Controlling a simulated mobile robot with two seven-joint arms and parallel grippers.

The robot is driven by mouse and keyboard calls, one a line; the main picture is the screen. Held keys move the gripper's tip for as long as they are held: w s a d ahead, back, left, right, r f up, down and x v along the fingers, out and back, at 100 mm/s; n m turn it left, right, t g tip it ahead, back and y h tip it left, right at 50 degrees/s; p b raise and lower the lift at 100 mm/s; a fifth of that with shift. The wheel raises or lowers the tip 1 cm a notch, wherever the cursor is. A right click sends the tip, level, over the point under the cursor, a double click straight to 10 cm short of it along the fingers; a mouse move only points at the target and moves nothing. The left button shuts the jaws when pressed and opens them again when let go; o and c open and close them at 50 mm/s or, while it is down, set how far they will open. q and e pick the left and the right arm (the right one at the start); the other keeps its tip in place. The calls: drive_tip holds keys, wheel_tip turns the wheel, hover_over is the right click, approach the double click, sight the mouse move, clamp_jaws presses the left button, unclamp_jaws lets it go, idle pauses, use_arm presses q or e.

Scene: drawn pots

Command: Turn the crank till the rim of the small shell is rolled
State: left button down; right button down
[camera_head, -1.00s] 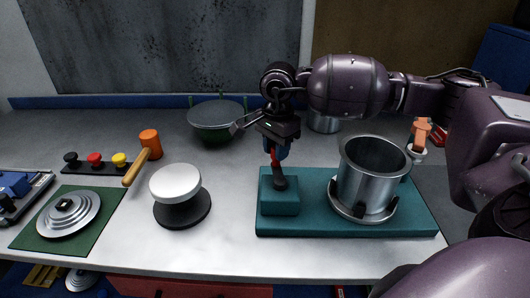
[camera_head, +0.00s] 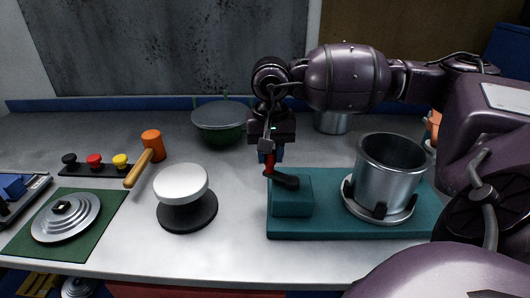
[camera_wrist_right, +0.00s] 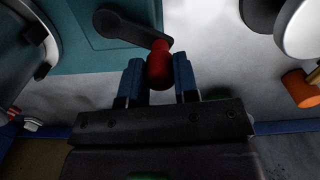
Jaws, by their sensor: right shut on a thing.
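The small shell (camera_head: 388,173) is an open metal cylinder. It stands upright on a round chuck on the right part of a teal base (camera_head: 345,228). A dark crank (camera_head: 285,180) with a red handle sits on the teal block at the base's left end. My right gripper (camera_head: 269,158) is shut on the red handle, left of the block. In the right wrist view, the blue fingers of my right gripper (camera_wrist_right: 160,80) stand on both sides of the red handle (camera_wrist_right: 160,66), and the crank arm (camera_wrist_right: 128,28) runs up and left from it. My left gripper does not show.
A white-topped round stand (camera_head: 183,196) is left of the base. Another metal cylinder (camera_head: 331,122) is behind the arm. The front counter is clear.

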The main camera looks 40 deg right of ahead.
drive_tip(key=shift+s+a+r+n+b, duration=0.15)
drive_tip(key=shift+a+n+b, duration=0.2)
drive_tip(key=shift+n, duration=0.55)
drive_tip(key=c, duration=0.9)
unclamp_jaws()
drive_tip(key=shift+o, duration=0.2)
wheel_tip(320, 180, up, 11)
drive_tip(key=shift+p, duration=0.4)
